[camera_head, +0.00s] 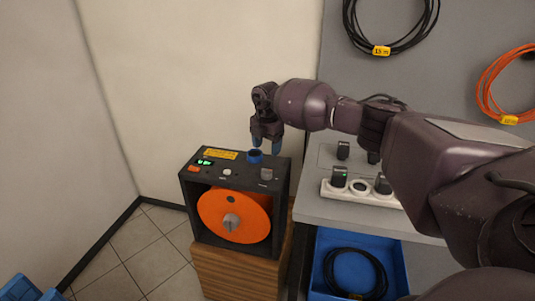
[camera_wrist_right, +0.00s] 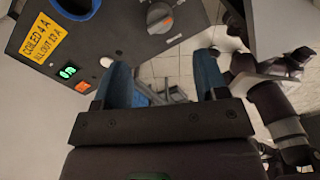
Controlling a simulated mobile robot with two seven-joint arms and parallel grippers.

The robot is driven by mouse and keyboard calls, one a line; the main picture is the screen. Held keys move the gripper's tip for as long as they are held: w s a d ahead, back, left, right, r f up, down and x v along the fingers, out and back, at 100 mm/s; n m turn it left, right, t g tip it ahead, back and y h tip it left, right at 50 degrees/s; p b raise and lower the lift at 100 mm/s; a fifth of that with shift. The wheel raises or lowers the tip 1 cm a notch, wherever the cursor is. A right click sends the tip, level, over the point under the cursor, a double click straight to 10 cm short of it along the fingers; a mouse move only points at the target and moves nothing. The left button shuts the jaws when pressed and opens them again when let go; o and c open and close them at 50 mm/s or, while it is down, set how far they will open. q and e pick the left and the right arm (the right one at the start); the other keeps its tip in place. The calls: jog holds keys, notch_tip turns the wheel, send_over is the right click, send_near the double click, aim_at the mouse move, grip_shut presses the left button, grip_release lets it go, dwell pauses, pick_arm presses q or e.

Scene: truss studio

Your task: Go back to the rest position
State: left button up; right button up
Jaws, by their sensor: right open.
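My right gripper (camera_head: 266,145) is open, with its blue fingertips pointing down above the back of the cable-reel box. In the right wrist view the two blue fingers (camera_wrist_right: 163,80) stand apart with nothing between them. The black box (camera_head: 188,205) holds an orange reel (camera_head: 212,213) and stands on a wooden cabinet. Its top has a blue ring (camera_head: 255,156), a grey knob (camera_head: 266,174), a yellow label and a lit green display. The knob also shows in the right wrist view (camera_wrist_right: 159,17), apart from the fingers.
A grey bench (camera_head: 330,212) on the right carries a white socket strip (camera_head: 350,195) with black plugs. A blue crate (camera_head: 316,265) with black cable sits below it. Coiled cables hang on the grey panel behind. Tiled floor (camera_head: 150,262) lies open left of the cabinet.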

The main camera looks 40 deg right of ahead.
jog(key=shift+r, duration=0.25)
dwell(0.4)
